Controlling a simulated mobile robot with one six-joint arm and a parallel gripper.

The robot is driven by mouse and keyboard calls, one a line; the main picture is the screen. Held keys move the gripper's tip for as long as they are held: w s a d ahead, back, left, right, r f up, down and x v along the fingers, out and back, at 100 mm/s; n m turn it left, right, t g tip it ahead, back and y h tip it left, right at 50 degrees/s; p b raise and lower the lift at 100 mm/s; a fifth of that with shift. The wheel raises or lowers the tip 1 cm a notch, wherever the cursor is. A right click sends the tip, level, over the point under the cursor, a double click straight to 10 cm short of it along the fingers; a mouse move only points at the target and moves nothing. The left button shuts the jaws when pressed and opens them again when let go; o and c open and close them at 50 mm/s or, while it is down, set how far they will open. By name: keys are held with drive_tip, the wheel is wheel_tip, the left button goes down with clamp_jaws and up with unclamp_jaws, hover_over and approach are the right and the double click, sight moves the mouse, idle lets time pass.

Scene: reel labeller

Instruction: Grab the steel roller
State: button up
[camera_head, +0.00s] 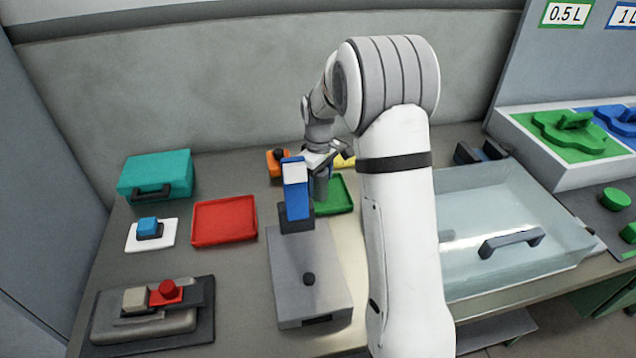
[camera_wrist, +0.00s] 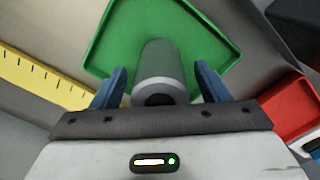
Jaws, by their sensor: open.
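The steel roller (camera_wrist: 162,62) is a grey cylinder with a dark hole in its near end. It appears to stand upright in the green tray (camera_wrist: 108,50). In the head view the roller (camera_head: 322,186) is partly hidden by the blue and white block in front of it. My gripper (camera_head: 322,158) is over its upper end. In the wrist view my gripper (camera_wrist: 160,76) is open, with one blue finger on each side of the roller. A gap shows on both sides; contact is not visible.
A blue block (camera_head: 296,190) on a grey machine (camera_head: 309,262) stands close in front of the roller. A red tray (camera_head: 224,220) lies left, and a clear bin (camera_head: 500,205) lies right. A yellow ruler (camera_wrist: 40,82) and an orange block (camera_head: 277,161) are nearby.

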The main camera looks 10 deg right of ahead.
drive_tip(key=c, duration=1.3)
